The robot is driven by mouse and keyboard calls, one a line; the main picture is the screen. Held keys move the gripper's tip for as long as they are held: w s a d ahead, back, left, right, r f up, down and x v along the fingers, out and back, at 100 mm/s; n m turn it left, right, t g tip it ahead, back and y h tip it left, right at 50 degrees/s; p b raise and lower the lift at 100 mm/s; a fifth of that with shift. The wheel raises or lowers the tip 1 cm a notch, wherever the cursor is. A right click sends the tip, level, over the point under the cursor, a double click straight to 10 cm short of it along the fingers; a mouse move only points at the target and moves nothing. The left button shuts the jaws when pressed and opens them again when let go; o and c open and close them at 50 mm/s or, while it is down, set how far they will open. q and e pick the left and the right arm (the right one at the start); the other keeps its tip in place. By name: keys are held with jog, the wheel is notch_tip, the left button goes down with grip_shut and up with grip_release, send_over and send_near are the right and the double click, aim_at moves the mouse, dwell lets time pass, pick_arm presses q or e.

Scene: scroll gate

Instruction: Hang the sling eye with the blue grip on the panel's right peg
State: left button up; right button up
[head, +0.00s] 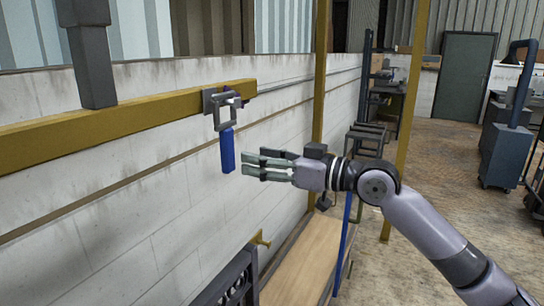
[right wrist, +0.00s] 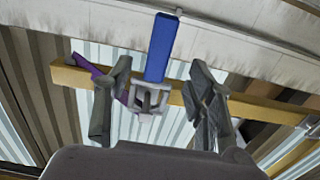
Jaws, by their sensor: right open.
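The blue grip (head: 227,150) hangs below the grey square sling eye (head: 218,125) at the right end of a yellow beam. The eye appears to be on a grey bracket (head: 208,101) there. In the right wrist view, the blue grip (right wrist: 161,48) and grey eye (right wrist: 145,118) show between the fingers. My right gripper (head: 243,164) is open, just right of the grip's lower part; whether it touches is unclear. The right gripper (right wrist: 160,70) also shows open in the wrist view. My left gripper is out of view. I cannot clearly identify the panel's right peg.
The yellow beam (head: 120,122) runs along the white block wall (head: 110,235). A dark panel-like frame (head: 228,285) and a small yellow bracket (head: 261,239) stand low in front. Yellow posts (head: 320,90) rise behind my right arm. Open floor lies to the right.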

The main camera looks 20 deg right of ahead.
aim_at(231, 145)
jog(key=shift+p+x, duration=1.2)
jog(key=shift+x, duration=2.95)
grip_shut()
jog(key=shift+d+r+p, duration=0.1)
jog(key=shift+r+p, duration=0.05)
jog(key=shift+p, duration=0.2)
jog(key=shift+r+p, duration=0.5)
jog(key=shift+r, duration=0.15)
jog(key=shift+s+d, duration=0.1)
